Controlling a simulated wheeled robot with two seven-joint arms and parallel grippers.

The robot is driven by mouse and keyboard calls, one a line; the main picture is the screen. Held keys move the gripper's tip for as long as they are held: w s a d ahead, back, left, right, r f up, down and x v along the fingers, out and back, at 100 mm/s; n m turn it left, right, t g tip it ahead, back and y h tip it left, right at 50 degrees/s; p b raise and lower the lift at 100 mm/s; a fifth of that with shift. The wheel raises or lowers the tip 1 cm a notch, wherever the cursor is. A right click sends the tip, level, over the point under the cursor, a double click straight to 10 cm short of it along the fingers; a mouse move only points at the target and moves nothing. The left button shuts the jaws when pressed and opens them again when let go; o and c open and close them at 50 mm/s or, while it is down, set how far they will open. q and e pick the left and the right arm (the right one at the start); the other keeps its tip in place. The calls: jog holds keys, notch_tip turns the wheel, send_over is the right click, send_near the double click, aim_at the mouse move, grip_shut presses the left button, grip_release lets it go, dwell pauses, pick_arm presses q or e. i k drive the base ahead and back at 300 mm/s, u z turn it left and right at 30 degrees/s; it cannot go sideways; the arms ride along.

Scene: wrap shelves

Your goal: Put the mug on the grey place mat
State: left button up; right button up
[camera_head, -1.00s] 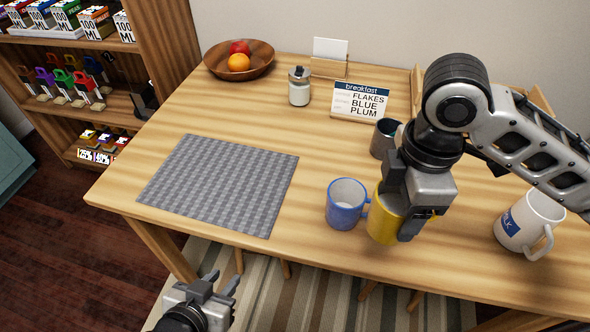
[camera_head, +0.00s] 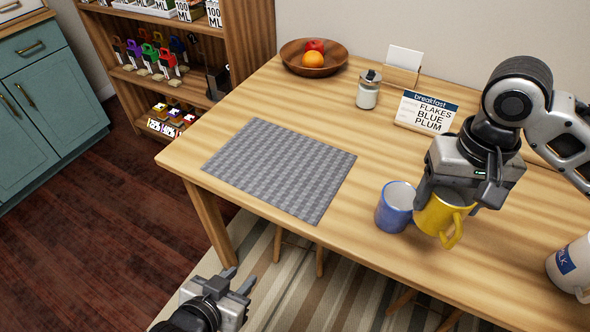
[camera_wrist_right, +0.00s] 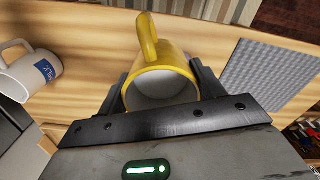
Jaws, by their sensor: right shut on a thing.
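The grey place mat (camera_head: 280,170) lies flat and empty on the left part of the table. My right gripper (camera_head: 455,195) is shut on the yellow mug (camera_head: 437,217), with a finger on either side of it in the right wrist view (camera_wrist_right: 160,85). The mug's handle points to the front of the table; I cannot tell whether its base touches the table. The blue mug (camera_head: 393,210) stands just left of it, close to the gripper. My left gripper (camera_head: 238,280) is open and empty, in front of the table edge.
A sign (camera_head: 427,112) reading "breakfast FLAKES BLUE PLUM", a jar (camera_head: 368,90), a card holder (camera_head: 402,73) and a fruit bowl (camera_head: 290,58) stand behind. Table between mat and blue mug is clear.

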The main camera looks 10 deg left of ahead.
aim_at(274, 154)
jog(key=u, duration=0.25)
jog(key=k, duration=0.4)
jog(key=u, duration=0.85)
jog(key=i, duration=0.95)
jog(key=z, duration=0.15)
